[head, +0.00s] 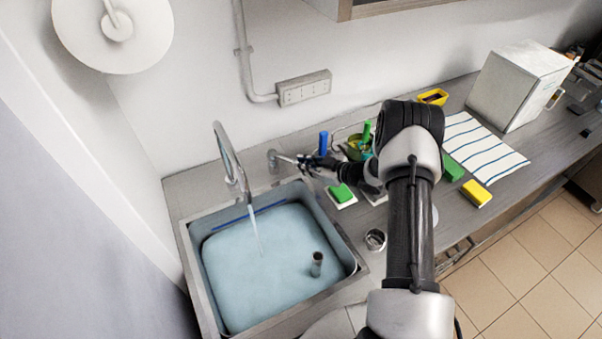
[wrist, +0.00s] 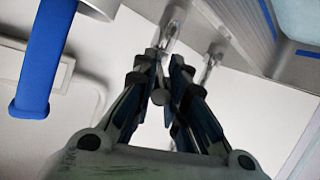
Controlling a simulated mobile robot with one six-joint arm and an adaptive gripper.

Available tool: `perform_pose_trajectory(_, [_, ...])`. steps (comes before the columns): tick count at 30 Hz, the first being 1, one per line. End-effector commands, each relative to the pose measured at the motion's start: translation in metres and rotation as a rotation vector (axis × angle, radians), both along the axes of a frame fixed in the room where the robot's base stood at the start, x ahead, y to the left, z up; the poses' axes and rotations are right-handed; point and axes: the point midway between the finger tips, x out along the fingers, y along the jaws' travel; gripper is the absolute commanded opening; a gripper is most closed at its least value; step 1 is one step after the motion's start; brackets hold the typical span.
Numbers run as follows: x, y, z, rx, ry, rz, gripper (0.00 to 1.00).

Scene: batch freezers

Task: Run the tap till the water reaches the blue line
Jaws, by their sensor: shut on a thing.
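The tap's curved spout (head: 231,160) stands at the back of the steel sink (head: 346,232). A thin water stream (head: 256,225) runs from it into the basin. Pale blue water (head: 265,275) covers the basin floor. The blue line (head: 240,219) runs along the far inner wall; the water's edge lies very close below it, and I cannot tell the exact gap. My gripper (head: 310,163) is at the tap lever (head: 285,158), right of the spout. In the wrist view my gripper (wrist: 161,92) has its fingers closed around the lever's end, partly hidden by the fingers.
A metal standpipe (head: 316,263) rises from the water. Close to my gripper are a blue upright item (head: 323,142) and a green sponge (head: 341,193) on a white dish. A striped cloth (head: 485,147), a yellow sponge (head: 476,193) and a white box (head: 517,85) sit farther right.

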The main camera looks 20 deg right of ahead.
Motion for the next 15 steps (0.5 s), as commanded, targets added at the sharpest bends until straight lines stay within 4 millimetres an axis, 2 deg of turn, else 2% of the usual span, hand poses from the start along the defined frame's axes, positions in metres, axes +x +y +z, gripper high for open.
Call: perform_pose_trajectory(15, [0.0032, -0.0023, 0.0011, 0.002, -0.001, 0.034, 0.0])
